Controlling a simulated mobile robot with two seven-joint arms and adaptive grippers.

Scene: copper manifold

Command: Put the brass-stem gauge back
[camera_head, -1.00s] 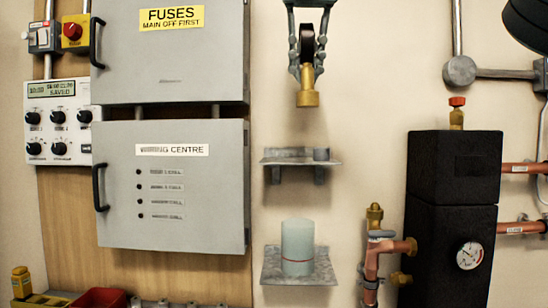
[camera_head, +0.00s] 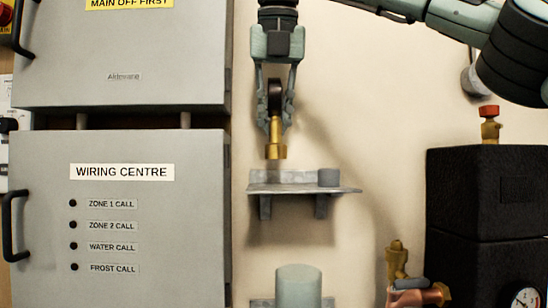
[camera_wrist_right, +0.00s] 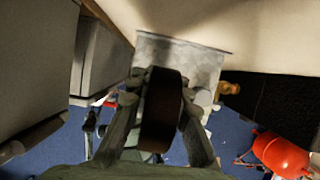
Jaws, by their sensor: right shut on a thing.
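My right gripper (camera_head: 275,92) is shut on the brass-stem gauge. The gauge's dark round body (camera_wrist_right: 161,110) sits edge-on between the fingers. Its brass stem (camera_head: 276,140) points straight down, apparently just above the upper grey shelf (camera_head: 285,189). I cannot tell the gap in depth between stem and shelf. In the right wrist view a grey plate (camera_wrist_right: 180,60), apparently this shelf, lies beyond the gauge. The gauge's dial face is hidden. My left gripper is not in view.
A pale cylinder (camera_head: 298,287) is below. The wiring centre box (camera_head: 130,225) is close on the left. Copper pipework (camera_head: 420,296) and a black block (camera_head: 478,195) are on the right.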

